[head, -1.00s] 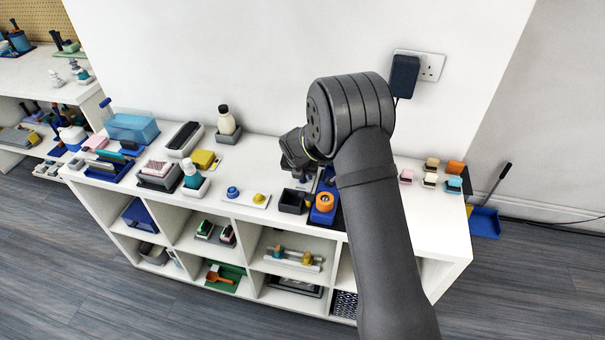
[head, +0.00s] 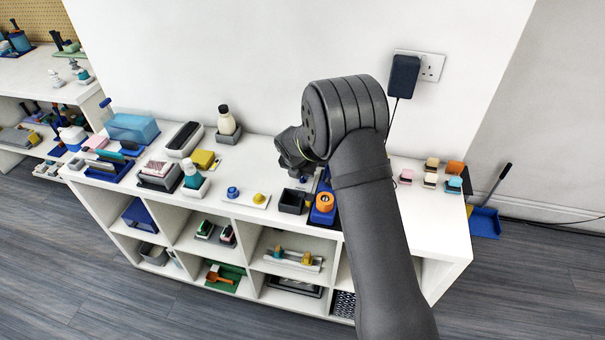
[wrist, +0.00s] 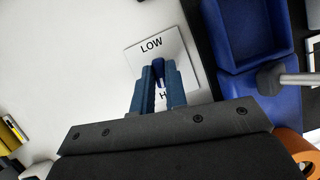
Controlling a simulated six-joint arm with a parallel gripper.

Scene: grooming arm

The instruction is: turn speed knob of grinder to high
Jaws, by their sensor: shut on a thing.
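In the wrist view a pale plate (wrist: 190,55) carries the word LOW at its upper side. A second label, starting with H, is mostly hidden behind my fingers. My gripper (wrist: 158,66) is over the plate, with its blue fingers shut on a small dark blue knob (wrist: 159,73) between LOW and the H label. The fingers hide most of the knob, so I cannot tell where it points. A blue unit with an orange ring (head: 324,203) stands just in front of my gripper.
A blue tray (wrist: 262,100) with a grey rod lies right beside the plate. A dark open box (head: 291,202) stands near my gripper. A plate with blue and yellow buttons (head: 246,199) is to the left. Small coloured blocks (head: 431,179) sit on the right of the shelf top.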

